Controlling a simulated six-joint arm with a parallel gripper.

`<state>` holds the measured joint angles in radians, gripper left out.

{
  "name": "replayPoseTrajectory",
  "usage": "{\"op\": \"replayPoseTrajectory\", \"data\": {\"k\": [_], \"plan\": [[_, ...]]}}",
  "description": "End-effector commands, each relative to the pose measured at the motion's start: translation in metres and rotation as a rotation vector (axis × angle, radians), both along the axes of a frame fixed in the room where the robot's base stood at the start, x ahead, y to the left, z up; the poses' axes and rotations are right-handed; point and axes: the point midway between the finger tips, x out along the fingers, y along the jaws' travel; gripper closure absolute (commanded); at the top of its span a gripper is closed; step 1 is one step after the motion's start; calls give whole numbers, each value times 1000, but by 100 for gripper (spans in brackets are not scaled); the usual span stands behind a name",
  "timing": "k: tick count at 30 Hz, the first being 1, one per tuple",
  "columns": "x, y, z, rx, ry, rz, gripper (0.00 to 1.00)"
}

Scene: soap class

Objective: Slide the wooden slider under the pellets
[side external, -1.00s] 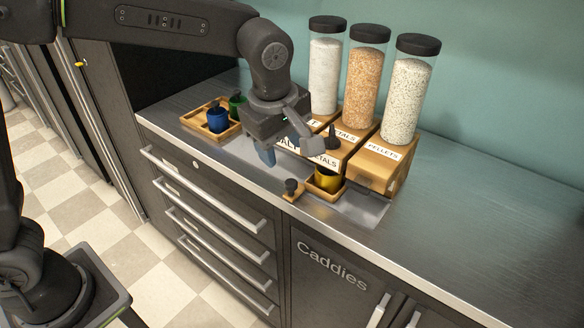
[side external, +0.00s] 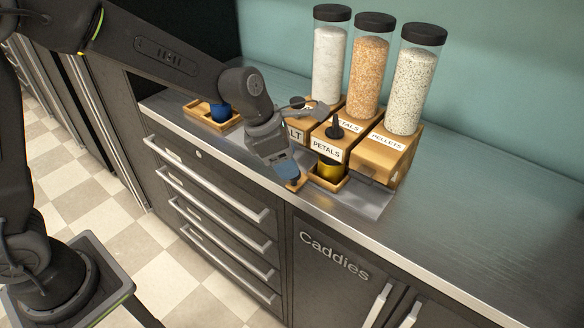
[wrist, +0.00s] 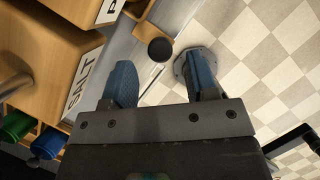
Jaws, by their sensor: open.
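The wooden slider (side external: 342,186) sits on a metal track at the counter's front, its tray holding a yellow cup (side external: 327,170) below the PETALS box (side external: 330,150). Its wooden handle end (side external: 297,185) points left, partly hidden by my gripper (side external: 288,175). In the wrist view, the slider's black knob (wrist: 160,50) lies between and slightly beyond the open blue fingertips of my gripper (wrist: 159,68). Whether they touch it I cannot tell. The pellets dispenser, a wooden PELLETS box (side external: 385,155) under a clear cylinder of speckled pellets (side external: 412,92), stands to the right of the slider.
Salt (side external: 328,65) and petals (side external: 367,70) cylinders stand left of the pellets. A wooden tray (side external: 232,124) with a blue cup (side external: 219,112) is at left; a green cup (wrist: 16,124) shows in the wrist view. The track (side external: 372,205) right of the slider is clear.

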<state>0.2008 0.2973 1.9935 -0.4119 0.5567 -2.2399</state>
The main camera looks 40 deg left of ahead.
Motion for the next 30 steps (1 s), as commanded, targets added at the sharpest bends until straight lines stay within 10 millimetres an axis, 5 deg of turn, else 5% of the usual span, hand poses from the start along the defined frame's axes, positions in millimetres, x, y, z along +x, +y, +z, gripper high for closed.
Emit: {"op": "replayPoseTrajectory", "data": {"k": [7,18,30], "plan": [[7,-8,-26,1,-1,-2,47],[9,-9,-30,1,-1,-3,48],[9,-9,-29,1,-1,-2,86]]}}
